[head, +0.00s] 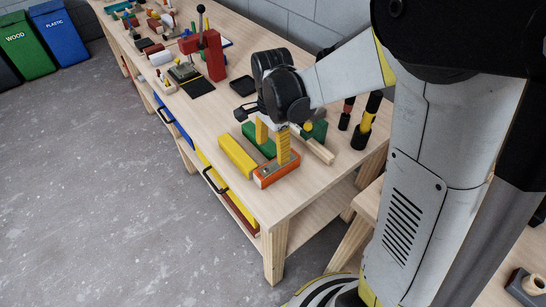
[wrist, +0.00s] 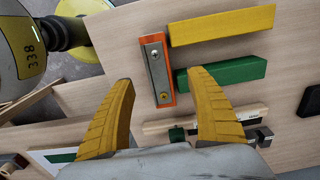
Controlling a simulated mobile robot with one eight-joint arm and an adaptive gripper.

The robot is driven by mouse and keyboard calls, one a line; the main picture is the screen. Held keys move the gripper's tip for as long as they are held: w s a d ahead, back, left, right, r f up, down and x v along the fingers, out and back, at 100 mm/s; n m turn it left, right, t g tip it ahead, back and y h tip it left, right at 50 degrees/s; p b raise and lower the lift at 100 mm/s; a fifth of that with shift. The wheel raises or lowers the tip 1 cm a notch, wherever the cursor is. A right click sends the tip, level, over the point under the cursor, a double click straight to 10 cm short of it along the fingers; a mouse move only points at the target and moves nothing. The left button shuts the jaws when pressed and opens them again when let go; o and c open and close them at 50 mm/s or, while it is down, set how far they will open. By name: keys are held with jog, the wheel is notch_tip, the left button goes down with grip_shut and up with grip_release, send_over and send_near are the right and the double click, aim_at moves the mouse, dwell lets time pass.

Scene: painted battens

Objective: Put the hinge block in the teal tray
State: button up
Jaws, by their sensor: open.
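The hinge block, an orange block with a metal plate on top (head: 266,180), lies near the front edge of the bench. In the wrist view the hinge block (wrist: 157,62) shows ahead, between the two yellow fingertips in the picture. My gripper (head: 273,150) points down with its fingers apart and empty, close over the block. One finger overlaps the block in the head view, so I cannot tell the exact gap. My gripper also shows in the wrist view (wrist: 158,78). I cannot make out a teal tray in either view.
A yellow batten (head: 238,155) and a green batten (head: 259,139) lie beside the block. A pale wooden piece (head: 318,149) lies to its right. Black cylinders with coloured bands (head: 363,128) stand farther right. A red press (head: 214,57) and a small black tray (head: 243,87) are farther back.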

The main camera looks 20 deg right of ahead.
aim_at(274, 165)
jog(key=f+b, duration=0.1)
jog(key=f, duration=0.1)
jog(key=f+b, duration=0.1)
jog(key=f, duration=0.2)
jog(key=f+b, duration=0.1)
jog(key=f, duration=0.1)
jog(key=shift+d+f, duration=0.25)
jog(key=shift+f, duration=0.1)
jog(key=shift+s+r, duration=0.1)
grip_shut()
